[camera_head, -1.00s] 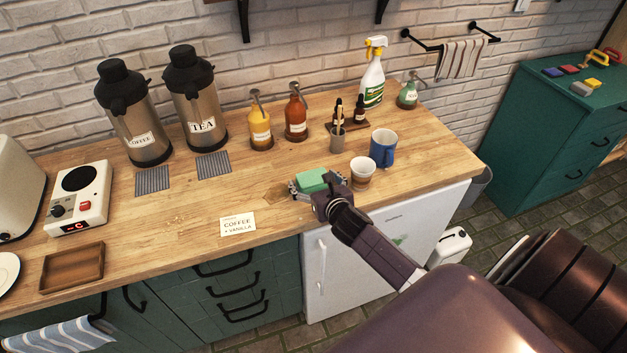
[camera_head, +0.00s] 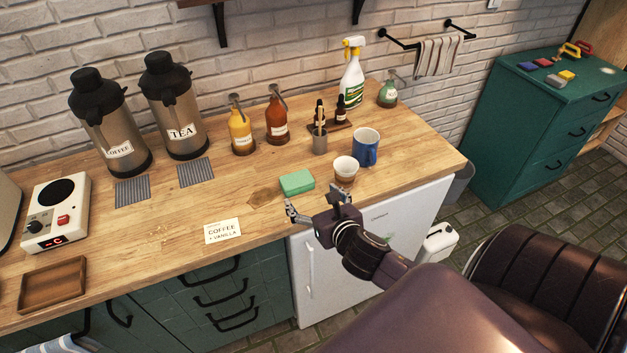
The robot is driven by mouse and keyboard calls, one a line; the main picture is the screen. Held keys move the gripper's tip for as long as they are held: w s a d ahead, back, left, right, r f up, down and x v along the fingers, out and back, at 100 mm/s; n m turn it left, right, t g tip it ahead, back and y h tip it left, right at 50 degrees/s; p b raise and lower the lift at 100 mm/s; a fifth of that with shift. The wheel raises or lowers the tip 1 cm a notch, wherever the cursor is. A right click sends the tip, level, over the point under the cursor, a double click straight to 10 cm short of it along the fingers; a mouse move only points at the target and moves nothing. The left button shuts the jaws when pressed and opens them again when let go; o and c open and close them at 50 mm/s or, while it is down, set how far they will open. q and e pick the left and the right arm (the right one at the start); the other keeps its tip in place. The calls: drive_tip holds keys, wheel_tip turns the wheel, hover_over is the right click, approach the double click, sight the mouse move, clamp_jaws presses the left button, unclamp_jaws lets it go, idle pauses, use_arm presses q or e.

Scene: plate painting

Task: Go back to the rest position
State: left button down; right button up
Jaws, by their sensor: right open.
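My right gripper (camera_head: 314,207) is open and empty in the head view, near the front edge of the wooden counter (camera_head: 150,245). A green sponge (camera_head: 297,182) lies on the counter just beyond its fingers, apart from them. A white and brown cup (camera_head: 345,171) stands just beyond the gripper's right finger, with a blue mug (camera_head: 366,147) behind it. My left gripper does not show.
A coffee and vanilla card (camera_head: 223,231) lies left of the gripper. Two flasks (camera_head: 172,105), syrup bottles (camera_head: 277,118) and a spray bottle (camera_head: 352,80) stand along the wall. A wooden tray (camera_head: 52,283) lies at the left. A white fridge (camera_head: 345,255) stands below.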

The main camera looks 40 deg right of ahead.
drive_tip(key=shift+s+r, duration=0.15)
drive_tip(key=shift+s, duration=0.2)
idle(0.3)
drive_tip(key=s+a+f+m+g+y, duration=0.1)
drive_tip(key=s+a+f+m+g, duration=0.2)
drive_tip(key=s+a+m, duration=0.55)
drive_tip(key=s+a+f+m+g+y, duration=0.15)
drive_tip(key=s+m+g, duration=0.35)
drive_tip(key=m, duration=0.8)
drive_tip(key=s+a+f+m+g+y, duration=0.15)
drive_tip(key=s+a+f+m, duration=0.3)
drive_tip(key=s+m, duration=0.5)
wheel_tip(320, 180, down, 28)
drive_tip(key=s+g+b, duration=0.1)
drive_tip(key=g+b, duration=0.1)
drive_tip(key=b, duration=0.1)
drive_tip(key=s+d+f+h+b, duration=0.1)
drive_tip(key=s+d+f+b, duration=0.1)
drive_tip(key=s+f, duration=1.5)
drive_tip(key=shift+d+f+g+b, duration=0.35)
drive_tip(key=shift+f+b, duration=0.25)
drive_tip(key=shift+f, duration=0.35)
